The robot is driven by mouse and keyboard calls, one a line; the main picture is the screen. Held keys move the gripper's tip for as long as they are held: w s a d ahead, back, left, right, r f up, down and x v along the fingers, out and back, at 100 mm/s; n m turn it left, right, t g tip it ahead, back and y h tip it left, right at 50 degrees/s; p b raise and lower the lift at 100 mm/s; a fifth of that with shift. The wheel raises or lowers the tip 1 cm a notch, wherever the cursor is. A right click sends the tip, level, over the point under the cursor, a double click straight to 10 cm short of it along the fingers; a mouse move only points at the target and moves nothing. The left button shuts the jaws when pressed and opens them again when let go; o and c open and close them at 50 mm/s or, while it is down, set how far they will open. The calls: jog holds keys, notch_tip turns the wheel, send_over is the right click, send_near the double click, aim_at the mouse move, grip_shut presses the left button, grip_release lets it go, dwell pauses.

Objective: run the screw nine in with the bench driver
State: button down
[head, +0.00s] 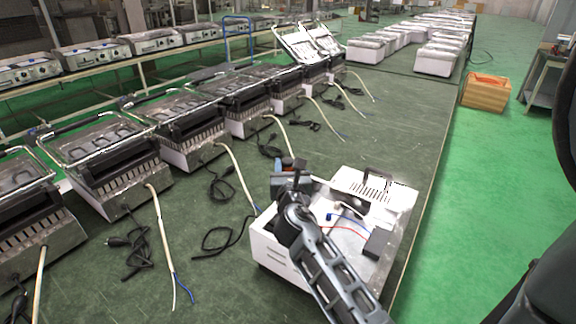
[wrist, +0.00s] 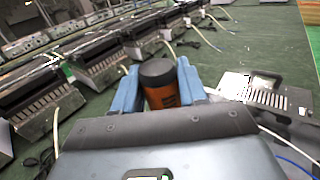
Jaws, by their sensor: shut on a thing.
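My gripper (wrist: 158,88) is shut on an orange driver with a black cap (wrist: 161,90), held between the two blue finger pads. In the head view my gripper (head: 287,178) is over the back left part of an open white appliance housing (head: 274,254), and the driver is mostly hidden there. The driver's tip is out of sight in both views. Screw nine cannot be made out in either view. Part of the housing with its slotted metal plate (wrist: 262,92) shows to the right of the gripper in the wrist view.
Red and blue wires and a black block (head: 377,244) are inside the housing. A row of appliances (head: 195,130) with loose cables lines the green bench (head: 395,110) on the left. White housings (head: 435,60) stand farther back. A wooden crate (head: 486,92) is on the floor at right.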

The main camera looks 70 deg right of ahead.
jog(key=shift+f+b, duration=1.85)
jog(key=shift+f, duration=0.6)
jog(key=shift+p, duration=0.35)
jog(key=shift+f+b, duration=0.5)
jog(key=shift+f, duration=0.4)
dwell(0.5)
jog(key=shift+r+p, duration=2.3)
jog(key=shift+r, duration=0.35)
jog(key=shift+w, duration=0.1)
